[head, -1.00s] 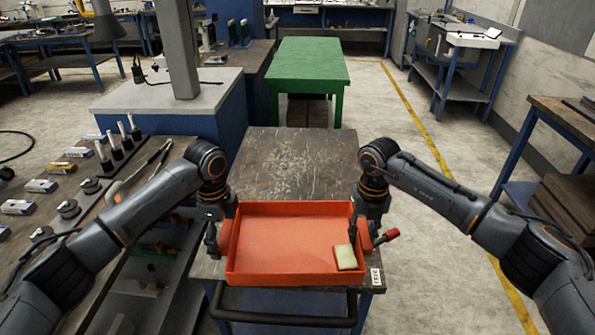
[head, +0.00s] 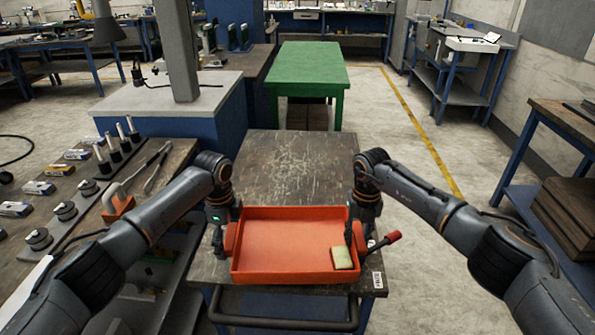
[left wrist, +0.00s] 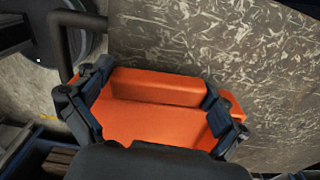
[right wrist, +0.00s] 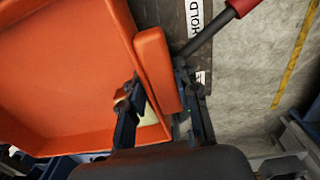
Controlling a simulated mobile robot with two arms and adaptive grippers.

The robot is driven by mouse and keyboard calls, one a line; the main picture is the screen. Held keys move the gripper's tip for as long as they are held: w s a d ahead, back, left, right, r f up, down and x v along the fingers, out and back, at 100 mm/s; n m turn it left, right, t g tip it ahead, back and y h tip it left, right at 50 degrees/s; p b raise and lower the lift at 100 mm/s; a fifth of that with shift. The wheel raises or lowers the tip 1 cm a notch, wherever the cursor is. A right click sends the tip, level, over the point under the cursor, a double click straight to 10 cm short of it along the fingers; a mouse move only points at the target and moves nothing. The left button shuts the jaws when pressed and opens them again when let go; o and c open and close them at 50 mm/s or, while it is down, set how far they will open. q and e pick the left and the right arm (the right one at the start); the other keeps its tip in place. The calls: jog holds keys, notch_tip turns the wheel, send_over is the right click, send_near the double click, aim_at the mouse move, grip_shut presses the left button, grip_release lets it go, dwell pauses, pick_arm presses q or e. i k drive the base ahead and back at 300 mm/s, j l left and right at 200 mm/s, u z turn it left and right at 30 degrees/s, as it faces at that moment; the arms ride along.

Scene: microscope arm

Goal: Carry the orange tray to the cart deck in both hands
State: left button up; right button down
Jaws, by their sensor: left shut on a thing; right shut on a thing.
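The orange tray (head: 285,272) is level over the near end of the dark, scratched cart deck (head: 290,165). A pale yellow-green block (head: 342,258) lies in its front right corner. My left gripper (head: 226,236) is shut on the tray's left side; the left wrist view shows its fingers around the orange handle (left wrist: 155,85). My right gripper (head: 357,236) is shut on the right side, with its fingers about the right handle (right wrist: 158,65) in the right wrist view. I cannot tell whether the tray's underside touches the deck.
The cart's dark push bar (head: 285,322) runs along the near edge. A red-tipped lever (head: 392,237) sticks out right of the tray. A bench (head: 75,235) with tools stands left, and a green table (head: 308,68) behind. The deck beyond the tray is bare.

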aim_at(296, 190)
jog(key=i, duration=1)
